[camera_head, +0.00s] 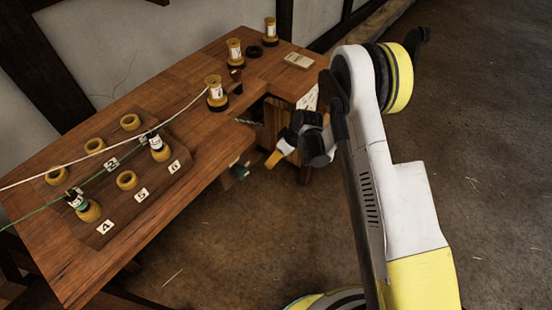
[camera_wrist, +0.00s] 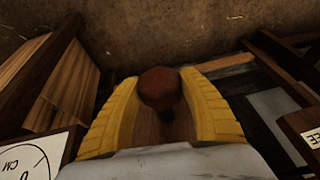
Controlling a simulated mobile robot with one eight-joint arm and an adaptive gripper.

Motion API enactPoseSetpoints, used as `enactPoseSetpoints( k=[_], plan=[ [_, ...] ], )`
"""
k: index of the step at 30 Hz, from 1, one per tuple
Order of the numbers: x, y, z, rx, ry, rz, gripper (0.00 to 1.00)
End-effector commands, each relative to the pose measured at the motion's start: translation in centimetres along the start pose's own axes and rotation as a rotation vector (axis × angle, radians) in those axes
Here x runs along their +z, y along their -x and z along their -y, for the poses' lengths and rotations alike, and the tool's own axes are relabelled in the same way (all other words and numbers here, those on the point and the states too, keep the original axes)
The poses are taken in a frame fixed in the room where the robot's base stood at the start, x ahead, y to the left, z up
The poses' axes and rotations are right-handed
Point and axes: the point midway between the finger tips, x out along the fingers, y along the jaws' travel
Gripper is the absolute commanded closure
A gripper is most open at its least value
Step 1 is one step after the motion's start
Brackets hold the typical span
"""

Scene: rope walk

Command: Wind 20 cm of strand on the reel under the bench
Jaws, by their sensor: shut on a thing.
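My gripper (camera_head: 274,159) reaches in beside the right end of the bench (camera_head: 150,75), below its top. In the wrist view its two yellow fingers (camera_wrist: 161,92) are closed around a round reddish-brown knob (camera_wrist: 160,84), which looks like a crank handle. The reel itself is not clearly visible; a small greenish part (camera_head: 239,172) shows under the bench edge. A white dial marked CM (camera_wrist: 32,160) is at the lower left of the wrist view. A pale strand (camera_head: 110,147) and a green strand (camera_head: 38,209) run over the bench top.
A wooden board (camera_head: 104,226) with numbered labels and several yellow rings or bobbins lies on the bench. Several spools (camera_head: 234,51) stand farther back, near a small card (camera_head: 299,60). Wooden posts flank my gripper in the wrist view. The floor (camera_head: 480,200) to the right is open.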

Motion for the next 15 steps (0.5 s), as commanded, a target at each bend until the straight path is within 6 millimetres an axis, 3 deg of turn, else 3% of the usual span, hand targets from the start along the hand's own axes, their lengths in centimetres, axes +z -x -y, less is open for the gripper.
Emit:
enactPoseSetpoints(
  k=[15],
  plan=[
    [0.07,-0.07,-0.12,-0.294,-0.123,0.001,0.82]
  ],
)
